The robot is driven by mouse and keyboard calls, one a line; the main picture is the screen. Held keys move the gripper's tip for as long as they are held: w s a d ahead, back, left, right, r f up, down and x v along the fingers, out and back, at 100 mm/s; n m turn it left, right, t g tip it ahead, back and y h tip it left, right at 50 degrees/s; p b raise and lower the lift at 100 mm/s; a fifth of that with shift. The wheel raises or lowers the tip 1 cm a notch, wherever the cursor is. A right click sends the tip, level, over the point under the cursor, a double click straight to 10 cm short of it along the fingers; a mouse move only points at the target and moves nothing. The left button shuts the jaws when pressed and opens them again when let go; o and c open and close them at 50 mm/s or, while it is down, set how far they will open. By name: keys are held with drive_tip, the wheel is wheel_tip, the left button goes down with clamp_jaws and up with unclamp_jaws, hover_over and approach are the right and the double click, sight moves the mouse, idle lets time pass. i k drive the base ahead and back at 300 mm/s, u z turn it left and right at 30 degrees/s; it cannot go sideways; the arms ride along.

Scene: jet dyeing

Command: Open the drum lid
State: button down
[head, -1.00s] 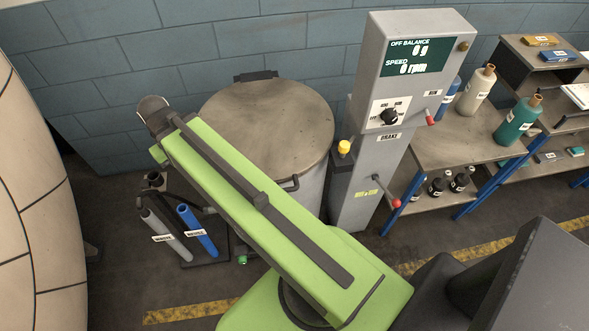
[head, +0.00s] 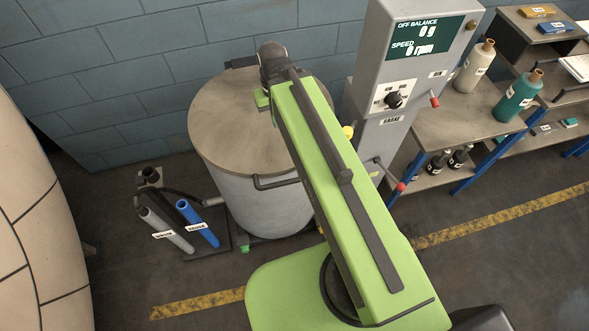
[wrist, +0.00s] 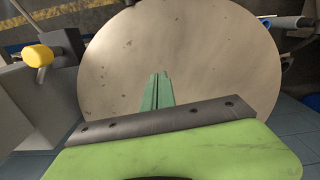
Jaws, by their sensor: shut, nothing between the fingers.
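The drum lid (head: 230,125) is a round, brownish-grey disc lying flat and closed on the pale grey drum (head: 255,208). Its bent dark bar handle (head: 277,182) sticks out at the front rim. A dark hinge piece (head: 240,62) shows at the back rim. My green arm reaches over the right part of the lid and hides some of it. In the wrist view my gripper (wrist: 158,78) has its green fingers together and empty, in front of the lid's broad face (wrist: 205,50). I cannot tell whether they touch it. The fingers are hidden in the head view.
The grey control column (head: 400,75) stands right of the drum, with a yellow knob (wrist: 38,56) and red-tipped levers (head: 400,187). A stand with grey and blue tubes (head: 198,224) is left of the drum. A bottle shelf (head: 450,130) is at right. Floor in front is clear.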

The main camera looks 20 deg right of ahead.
sight(226, 126)
drive_tip(key=u, duration=0.05)
drive_tip(key=k, duration=0.5)
drive_tip(key=z, duration=1.25)
drive_tip(key=k, duration=1.6)
drive_tip(key=u, duration=1.7)
drive_tip(key=i, duration=1)
drive_tip(key=u, duration=0.05)
